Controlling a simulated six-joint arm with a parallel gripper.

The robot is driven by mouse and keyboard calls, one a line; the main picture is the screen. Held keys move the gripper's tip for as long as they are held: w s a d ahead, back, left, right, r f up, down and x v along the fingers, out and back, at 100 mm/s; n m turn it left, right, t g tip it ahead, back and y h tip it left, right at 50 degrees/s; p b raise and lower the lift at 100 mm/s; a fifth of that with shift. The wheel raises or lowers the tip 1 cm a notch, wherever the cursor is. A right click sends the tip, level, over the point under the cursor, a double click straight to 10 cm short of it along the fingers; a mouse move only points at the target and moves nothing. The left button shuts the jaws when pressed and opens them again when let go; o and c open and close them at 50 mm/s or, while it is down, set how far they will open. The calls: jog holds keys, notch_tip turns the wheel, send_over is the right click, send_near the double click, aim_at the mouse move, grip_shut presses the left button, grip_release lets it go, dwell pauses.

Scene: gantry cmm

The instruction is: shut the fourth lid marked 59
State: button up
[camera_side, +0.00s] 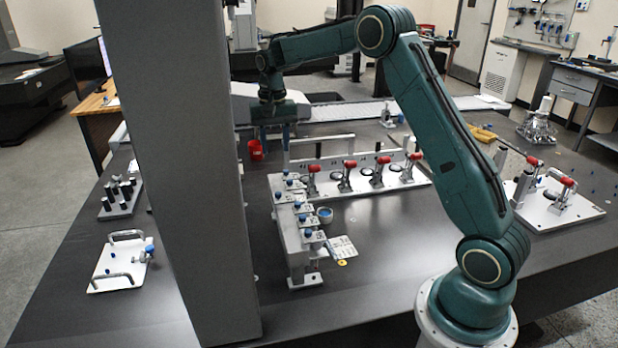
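A row of small lids with blue knobs (302,219) runs along a pale raised block in the middle of the table. The number markings are too small to read, so I cannot tell which lid is marked 59. A flat pale plate with small dark marks (343,247) lies to the right of the row's near end; I cannot tell whether it is joined to the block. My gripper (275,138) hangs pointing down behind the far end of the row, clear of the lids. Its fingers look apart, with nothing seen between them.
A fixture plate with red-handled clamps (377,178) stands behind and right of the lids. A red cup (256,150) is near my gripper. A grey column hides part of the table at left. The front table is clear.

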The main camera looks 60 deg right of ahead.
aim_at(279, 192)
notch_tip(279, 192, down, 14)
jog(key=shift+r, duration=0.1)
dwell(0.9)
jog(key=shift+c, duration=0.2)
jog(key=shift+d, duration=0.1)
grip_shut()
